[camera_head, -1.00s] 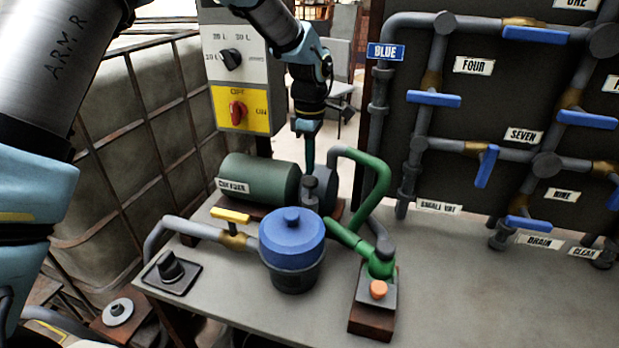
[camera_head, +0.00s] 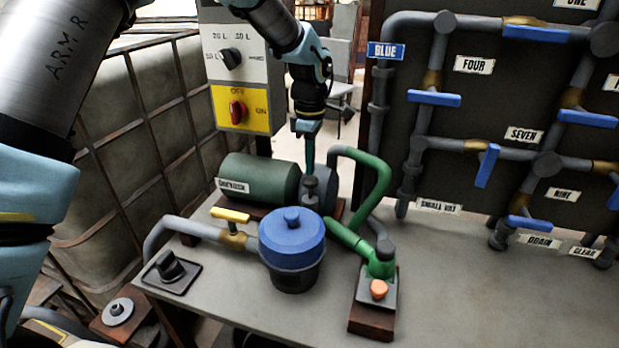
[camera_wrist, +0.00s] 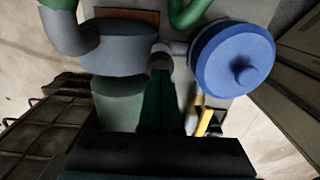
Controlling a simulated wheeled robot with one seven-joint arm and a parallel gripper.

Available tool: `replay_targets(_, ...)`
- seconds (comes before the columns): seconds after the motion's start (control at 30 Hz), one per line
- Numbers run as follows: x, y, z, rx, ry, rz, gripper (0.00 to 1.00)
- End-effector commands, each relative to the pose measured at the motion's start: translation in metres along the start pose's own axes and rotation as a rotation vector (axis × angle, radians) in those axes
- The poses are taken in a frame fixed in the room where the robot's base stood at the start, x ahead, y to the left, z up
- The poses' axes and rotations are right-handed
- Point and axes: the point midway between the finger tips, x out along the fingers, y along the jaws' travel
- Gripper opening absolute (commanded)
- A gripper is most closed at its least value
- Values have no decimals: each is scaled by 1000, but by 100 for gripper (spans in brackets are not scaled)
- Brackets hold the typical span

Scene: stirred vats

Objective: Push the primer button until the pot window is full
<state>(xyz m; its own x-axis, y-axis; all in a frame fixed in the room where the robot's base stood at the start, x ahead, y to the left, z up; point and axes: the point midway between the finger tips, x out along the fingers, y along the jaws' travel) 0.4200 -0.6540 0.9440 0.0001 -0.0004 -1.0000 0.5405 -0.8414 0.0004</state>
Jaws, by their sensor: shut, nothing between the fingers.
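My gripper (camera_head: 309,168) points straight down with its fingers shut and empty. Its tips are at or just above a grey capped post (camera_head: 311,188) beside the green motor; I cannot tell whether they touch. In the wrist view the fingers (camera_wrist: 160,80) end by a grey round cap (camera_wrist: 160,58). The pot (camera_head: 292,280) has a dark body and a blue lid (camera_head: 291,235), which also shows in the wrist view (camera_wrist: 235,65). I cannot make out a window or its level. An orange button (camera_head: 379,289) sits at the foot of the green pipework; no label shows which button is the primer.
The green motor (camera_head: 250,178) lies behind the pot. A yellow-handled valve (camera_head: 231,215) and a black knob (camera_head: 170,266) are left. A switch box (camera_head: 237,110) stands behind, and blue-handled pipes (camera_head: 434,99) are right. The bench's right front (camera_head: 470,290) is clear.

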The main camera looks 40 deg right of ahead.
Motion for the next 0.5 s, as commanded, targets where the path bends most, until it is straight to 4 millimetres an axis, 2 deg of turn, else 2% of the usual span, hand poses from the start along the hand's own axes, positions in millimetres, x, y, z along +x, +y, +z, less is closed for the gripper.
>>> replay_targets(0.5,26,0,0,0,0,-1,0)
